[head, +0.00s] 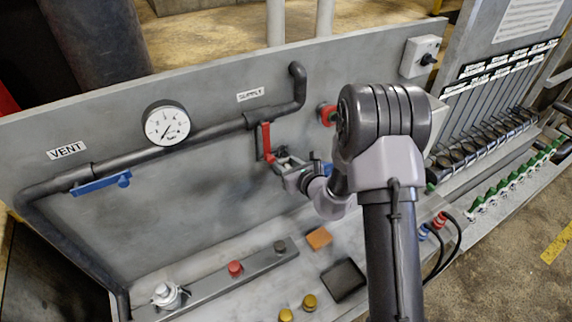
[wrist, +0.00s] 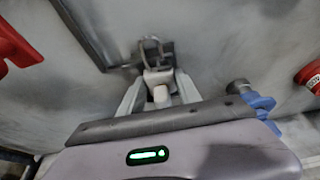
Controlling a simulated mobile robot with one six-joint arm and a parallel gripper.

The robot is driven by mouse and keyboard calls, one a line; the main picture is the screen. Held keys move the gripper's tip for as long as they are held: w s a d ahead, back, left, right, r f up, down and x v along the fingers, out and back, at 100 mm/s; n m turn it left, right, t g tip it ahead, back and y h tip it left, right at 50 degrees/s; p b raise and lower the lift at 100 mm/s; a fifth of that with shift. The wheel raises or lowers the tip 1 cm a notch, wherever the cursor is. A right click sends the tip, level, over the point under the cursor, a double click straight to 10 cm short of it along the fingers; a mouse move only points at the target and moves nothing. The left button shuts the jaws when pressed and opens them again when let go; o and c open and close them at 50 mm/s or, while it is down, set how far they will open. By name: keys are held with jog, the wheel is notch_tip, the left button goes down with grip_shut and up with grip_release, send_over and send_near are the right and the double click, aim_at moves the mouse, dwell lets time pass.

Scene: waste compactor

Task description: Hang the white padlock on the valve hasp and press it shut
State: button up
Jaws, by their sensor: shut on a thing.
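The white padlock (wrist: 157,76) is between the two fingers of my gripper (wrist: 159,88) in the wrist view, its shackle (wrist: 150,48) pointing away from me toward the grey panel. Small grey metal, seemingly the valve hasp (wrist: 167,50), shows at the shackle. I cannot tell whether the shackle passes through it or whether it is shut. In the head view my gripper (head: 284,166) is at the panel, just below and right of the red supply valve handle (head: 266,141), which points down. The padlock is too small to make out clearly there.
The panel carries a gauge (head: 166,123), a blue vent handle (head: 101,184) and a red button (head: 326,115) right of my gripper. Below, a shelf holds a button rail (head: 210,287), a black tray (head: 343,280) and an orange square (head: 319,238). Hanging padlocks (head: 485,140) line the right.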

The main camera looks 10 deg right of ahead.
jog(key=shift+f, duration=0.2)
jog(key=o, duration=1.3)
jog(key=shift+s, duration=0.1)
jog(key=shift+c, duration=0.5)
jog(key=shift+v, duration=3.5)
jog(key=shift+r, duration=0.1)
